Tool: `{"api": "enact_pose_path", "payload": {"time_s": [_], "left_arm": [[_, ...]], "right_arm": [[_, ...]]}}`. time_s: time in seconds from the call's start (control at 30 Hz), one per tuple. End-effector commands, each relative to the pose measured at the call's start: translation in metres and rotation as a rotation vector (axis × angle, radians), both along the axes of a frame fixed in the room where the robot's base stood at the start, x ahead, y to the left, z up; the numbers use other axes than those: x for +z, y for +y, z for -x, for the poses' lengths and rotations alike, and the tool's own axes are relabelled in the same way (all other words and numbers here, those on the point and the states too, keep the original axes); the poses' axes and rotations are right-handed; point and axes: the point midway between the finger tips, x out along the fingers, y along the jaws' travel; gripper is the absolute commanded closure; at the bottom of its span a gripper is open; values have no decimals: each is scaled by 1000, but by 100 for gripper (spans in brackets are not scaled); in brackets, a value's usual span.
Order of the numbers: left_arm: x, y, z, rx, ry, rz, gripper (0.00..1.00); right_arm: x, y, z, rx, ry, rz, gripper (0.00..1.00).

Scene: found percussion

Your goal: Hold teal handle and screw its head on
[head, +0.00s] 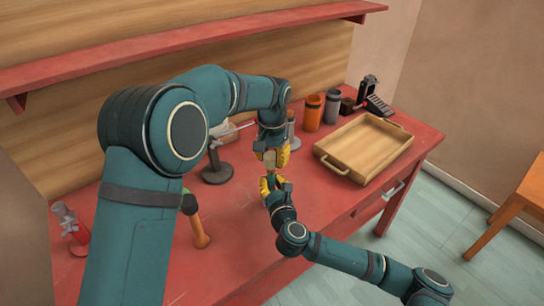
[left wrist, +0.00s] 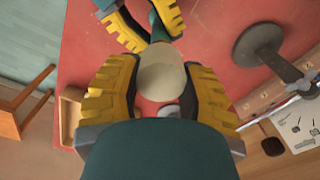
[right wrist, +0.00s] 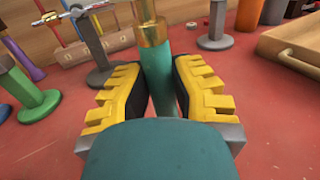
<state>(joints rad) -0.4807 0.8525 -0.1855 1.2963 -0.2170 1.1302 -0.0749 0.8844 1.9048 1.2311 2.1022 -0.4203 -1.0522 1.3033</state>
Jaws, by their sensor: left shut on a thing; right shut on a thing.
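A teal handle (right wrist: 158,75) stands upright between the yellow fingers of my right gripper (right wrist: 160,100), which is shut on it. A brass-coloured piece (right wrist: 152,30) sits at the handle's upper end in the right wrist view. My left gripper (head: 271,152) is directly above my right gripper (head: 270,186) in the head view. It is shut on a rounded cream head (left wrist: 162,77), seen between its yellow fingers in the left wrist view. The head and handle are roughly in line; whether their ends are joined is hidden.
A wooden tray (head: 326,162) lies to the right on the red table (head: 240,240). Behind the grippers stand an orange cup (head: 312,113) and a grey cup (head: 332,106). A dark stand (head: 217,172) and an orange-handled mallet (head: 199,230) are to the left.

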Motion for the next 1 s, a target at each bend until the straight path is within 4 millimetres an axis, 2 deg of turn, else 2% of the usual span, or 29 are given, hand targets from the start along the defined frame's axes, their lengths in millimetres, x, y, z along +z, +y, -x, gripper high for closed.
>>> {"api": "enact_pose_path", "payload": {"time_s": [0.73,0.87,1.0], "left_arm": [[-11,0,0,-26,2,0,86],[-12,0,1,-186,3,2,86],[-12,-1,2,-472,3,2,86]], "right_arm": [[0,0,0,0,0,0,100],[0,0,0,0,0,0,100],[0,0,0,0,0,0,100]]}}
